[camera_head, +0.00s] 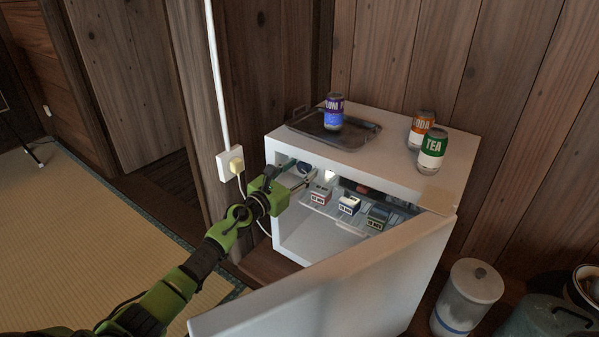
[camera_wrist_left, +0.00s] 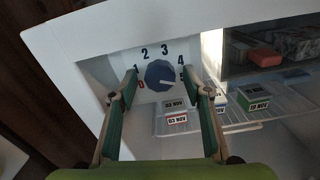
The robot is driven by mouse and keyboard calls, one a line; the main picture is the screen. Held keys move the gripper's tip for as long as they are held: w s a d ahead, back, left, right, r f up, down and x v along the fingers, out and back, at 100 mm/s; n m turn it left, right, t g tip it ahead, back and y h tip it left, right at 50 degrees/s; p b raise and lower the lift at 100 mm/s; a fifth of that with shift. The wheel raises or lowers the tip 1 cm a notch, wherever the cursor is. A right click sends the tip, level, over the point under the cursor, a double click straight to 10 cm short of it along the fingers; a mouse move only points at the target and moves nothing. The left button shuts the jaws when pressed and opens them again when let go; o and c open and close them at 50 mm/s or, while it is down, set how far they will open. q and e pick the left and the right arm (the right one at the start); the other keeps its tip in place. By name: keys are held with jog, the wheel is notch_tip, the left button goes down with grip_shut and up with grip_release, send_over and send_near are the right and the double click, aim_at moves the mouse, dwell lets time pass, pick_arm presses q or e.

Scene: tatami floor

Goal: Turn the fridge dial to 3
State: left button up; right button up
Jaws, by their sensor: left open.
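The white mini fridge (camera_head: 400,154) stands with its door (camera_head: 345,285) swung open toward me. Its round blue dial (camera_wrist_left: 160,75) is on the inner wall at the top left, ringed by the numbers 0 to 5. A pale mark shows on the dial's lower right, on the side of the 5. The dial also shows small in the head view (camera_head: 304,168). My left gripper (camera_head: 295,176) is open inside the fridge, with its fingertips (camera_wrist_left: 159,77) on either side of the dial. I cannot tell whether they touch it. My right gripper is not in view.
A wire shelf (camera_head: 345,212) inside holds several small dated boxes (camera_head: 349,204) right of the dial. On top are a tray (camera_head: 360,135) with a purple can (camera_head: 333,112), an orange can (camera_head: 421,128) and a green can (camera_head: 432,150). A lidded container (camera_head: 467,300) stands right of the door.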

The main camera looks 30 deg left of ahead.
pick_arm(q)
jog(key=c, duration=1.1)
